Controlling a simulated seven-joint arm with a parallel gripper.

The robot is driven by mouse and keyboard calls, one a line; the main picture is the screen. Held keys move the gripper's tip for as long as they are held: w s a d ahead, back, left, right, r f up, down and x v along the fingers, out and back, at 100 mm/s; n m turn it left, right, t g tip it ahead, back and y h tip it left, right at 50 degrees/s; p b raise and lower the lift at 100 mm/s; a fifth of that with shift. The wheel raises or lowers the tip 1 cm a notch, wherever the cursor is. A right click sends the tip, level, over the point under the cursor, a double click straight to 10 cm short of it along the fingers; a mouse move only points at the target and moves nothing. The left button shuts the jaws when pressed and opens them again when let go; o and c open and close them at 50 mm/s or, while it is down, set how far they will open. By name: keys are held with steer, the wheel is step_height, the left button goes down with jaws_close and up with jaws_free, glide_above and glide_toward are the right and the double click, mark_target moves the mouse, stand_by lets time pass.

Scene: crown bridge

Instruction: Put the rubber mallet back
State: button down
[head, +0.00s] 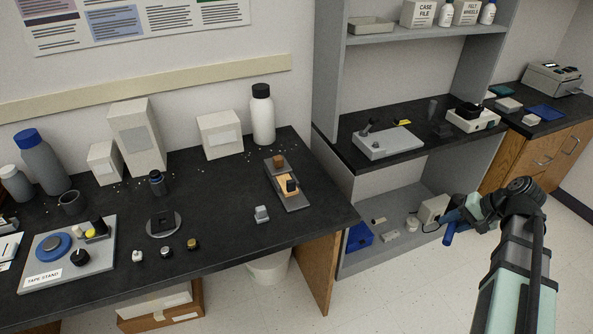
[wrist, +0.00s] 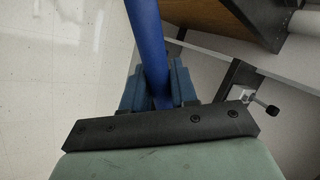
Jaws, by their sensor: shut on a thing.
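My gripper (head: 462,214) is out at the right, in front of the shelf unit and over the floor side. It is shut on a blue rod, which looks like the rubber mallet's handle (wrist: 146,45). In the wrist view the rod runs up from between the two fingers (wrist: 158,92) and leaves the top edge. In the head view a short blue piece (head: 448,234) hangs below the gripper. No mallet head can be made out in either view.
A black bench (head: 225,230) at left holds a tape stand (head: 95,262), bottles and boxes. The grey shelf unit (head: 345,180) has a black worktop with a grey device (head: 388,143), and a lower shelf with a blue bin (head: 359,237). Wooden cabinets (head: 535,150) stand at right. The front floor is open.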

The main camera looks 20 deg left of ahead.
mark_target(452, 204)
steer(key=r, duration=0.1)
steer(key=w+a+r, duration=0.1)
steer(key=r, duration=0.1)
steer(key=w+r, duration=0.1)
steer(key=shift+w+a+r, duration=0.15)
steer(key=shift+a+r, duration=0.1)
steer(key=shift+a, duration=0.05)
steer(key=w+a+r+n+g, duration=0.1)
steer(key=a+r, duration=0.2)
steer(key=a, duration=0.5)
steer(key=w+a+r+n, duration=0.1)
steer(key=a+r, duration=0.3)
steer(key=a, duration=0.4)
steer(key=s+a+f+n+g, duration=0.1)
steer(key=s+a+n, duration=0.1)
steer(key=a, duration=0.8)
steer(key=s+a+f+n+g, duration=0.1)
steer(key=s+a, duration=0.1)
steer(key=a, duration=0.8)
steer(key=s+a+f+n+g+h, duration=0.1)
steer(key=s+a+n, duration=0.15)
steer(key=a, duration=1.05)
steer(key=s+a+f+n+g, duration=0.1)
steer(key=s+a+f+n, duration=0.15)
steer(key=a, duration=0.95)
steer(key=s+a+f+n+g+h, duration=0.1)
steer(key=s+a, duration=0.3)
steer(key=a, duration=0.9)
steer(key=shift+w+f, duration=0.15)
steer(key=shift+f, duration=4.65)
